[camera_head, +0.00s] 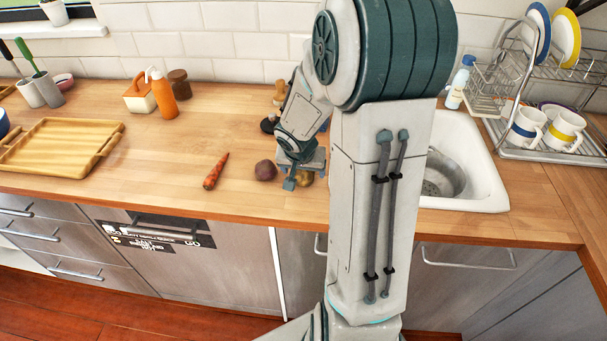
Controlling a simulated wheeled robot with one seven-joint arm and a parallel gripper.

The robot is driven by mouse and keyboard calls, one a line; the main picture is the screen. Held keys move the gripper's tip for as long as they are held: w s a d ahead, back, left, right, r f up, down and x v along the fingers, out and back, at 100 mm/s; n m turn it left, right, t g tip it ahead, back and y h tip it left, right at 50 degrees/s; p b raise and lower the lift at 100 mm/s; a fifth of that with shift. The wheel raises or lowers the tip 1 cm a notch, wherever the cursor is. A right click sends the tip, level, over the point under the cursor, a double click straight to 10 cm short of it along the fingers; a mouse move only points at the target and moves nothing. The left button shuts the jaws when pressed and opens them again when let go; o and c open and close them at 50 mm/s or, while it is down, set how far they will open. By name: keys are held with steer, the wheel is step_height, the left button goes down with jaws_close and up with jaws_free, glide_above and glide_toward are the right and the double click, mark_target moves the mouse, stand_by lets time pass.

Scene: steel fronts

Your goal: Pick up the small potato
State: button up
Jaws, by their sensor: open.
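A small yellow-brown potato (307,179) lies on the wooden counter, mostly hidden behind my gripper. My gripper (297,179) points down at it from above, with a teal fingertip just left of the potato's visible part. The gripper is open. I cannot tell whether the fingers touch the potato or stand on both sides of it. A dark purple-red round vegetable (265,170) lies just left of the gripper.
A carrot (216,171) lies further left, and a wooden tray (104,133) beyond it. An orange bottle (162,97) stands near the wall. The sink (480,160) and dish rack (548,153) are to the right. Counter between carrot and tray is clear.

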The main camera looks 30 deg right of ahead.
steer(key=shift+x, duration=0.8)
steer(key=c, duration=1.1)
steer(key=shift+r, duration=0.1)
steer(key=shift+r, duration=0.5)
steer(key=r, duration=0.1)
steer(key=r+p, duration=0.1)
steer(key=r, duration=0.2)
steer(key=shift+s+d+p, duration=0.25)
steer(key=shift+d+p, duration=0.1)
steer(key=s+d+r+p, duration=0.3)
steer(key=s+d+r, duration=0.3)
steer(key=d, duration=0.3)
steer(key=w+d+f+h+b, duration=0.4)
steer(key=w+d+f+b, duration=0.2)
steer(key=w+d, duration=0.4)
steer(key=w+r+n+h+b, duration=0.15)
steer(key=w+r, duration=0.25)
steer(key=w, duration=0.5)
steer(key=d+p, duration=0.1)
steer(key=d, duration=0.7)
steer(key=shift+s+f, duration=0.15)
steer(key=shift+s, duration=0.25)
